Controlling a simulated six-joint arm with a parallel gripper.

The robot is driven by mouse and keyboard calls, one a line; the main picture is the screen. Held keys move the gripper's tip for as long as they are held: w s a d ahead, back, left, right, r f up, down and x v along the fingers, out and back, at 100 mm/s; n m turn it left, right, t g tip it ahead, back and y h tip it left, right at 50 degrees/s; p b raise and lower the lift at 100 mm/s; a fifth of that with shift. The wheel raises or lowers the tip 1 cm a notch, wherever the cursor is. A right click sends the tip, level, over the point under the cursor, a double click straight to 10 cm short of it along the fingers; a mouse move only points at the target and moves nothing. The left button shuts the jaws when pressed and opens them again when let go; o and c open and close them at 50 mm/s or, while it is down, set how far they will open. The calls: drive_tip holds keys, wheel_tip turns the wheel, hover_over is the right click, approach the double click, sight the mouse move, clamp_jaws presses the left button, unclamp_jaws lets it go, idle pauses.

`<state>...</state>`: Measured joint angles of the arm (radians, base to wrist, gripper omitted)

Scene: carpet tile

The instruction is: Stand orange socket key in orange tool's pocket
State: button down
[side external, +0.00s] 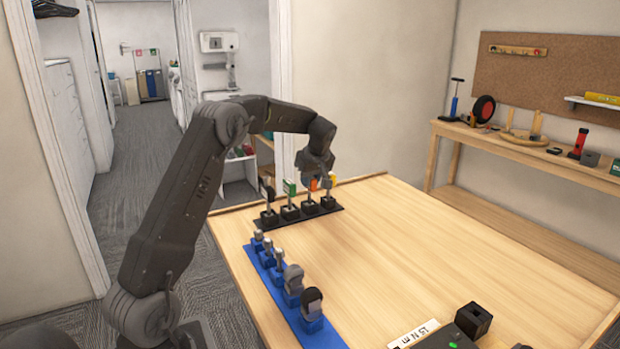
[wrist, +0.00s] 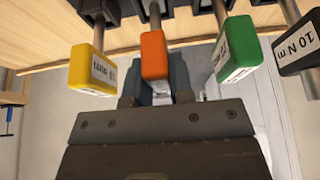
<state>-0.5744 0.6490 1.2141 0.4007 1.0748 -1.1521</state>
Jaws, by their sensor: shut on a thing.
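The orange socket key (wrist: 154,56) has its orange handle between my gripper's fingers (wrist: 156,90) in the wrist view. My gripper (side external: 317,180) is shut on that handle. In the side view, the orange handle (side external: 314,184) shows partly behind the fingers, in line with the other keys over the black rack (side external: 272,222). Its shaft points down toward a rack block (side external: 309,206); how deep the tip sits there cannot be told. The yellow key (wrist: 93,70) is on one side, the green key (wrist: 236,50) on the other.
A black-handled key (wrist: 297,48) marked 10 N m stands beyond the green one. A blue rack (side external: 293,311) of several sockets lies nearer the camera. A black device (side external: 450,336) and a block (side external: 473,319) are at the front right. The table's middle is clear.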

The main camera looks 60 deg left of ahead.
drive_tip(key=c, duration=0.9)
unclamp_jaws()
drive_tip(key=v, duration=1.4)
drive_tip(key=s+d+r+m+t, duration=0.25)
drive_tip(key=s+d+m, duration=0.2)
drive_tip(key=d, duration=0.55)
drive_tip(key=s+d+f+m+t+h, duration=0.1)
drive_tip(key=s+d+f+m, duration=0.1)
drive_tip(key=s+d+m, duration=0.2)
drive_tip(key=s+d+f+m+t+h, duration=0.1)
drive_tip(key=s+d+m, duration=0.4)
drive_tip(key=s+d, duration=0.5)
drive_tip(key=s+d+f+m+t+h, duration=0.1)
drive_tip(key=s+d+f+m+h, duration=0.1)
drive_tip(key=s+d+f+m, duration=0.2)
drive_tip(key=shift+s+d+f+m+h, duration=0.15)
drive_tip(key=shift+s+d+f+h, duration=0.05)
drive_tip(key=shift+s+d, duration=0.65)
drive_tip(key=shift+s+d+f+m+h, duration=0.1)
drive_tip(key=shift+s+d+f+h, duration=0.15)
drive_tip(key=shift+s+d, duration=0.6)
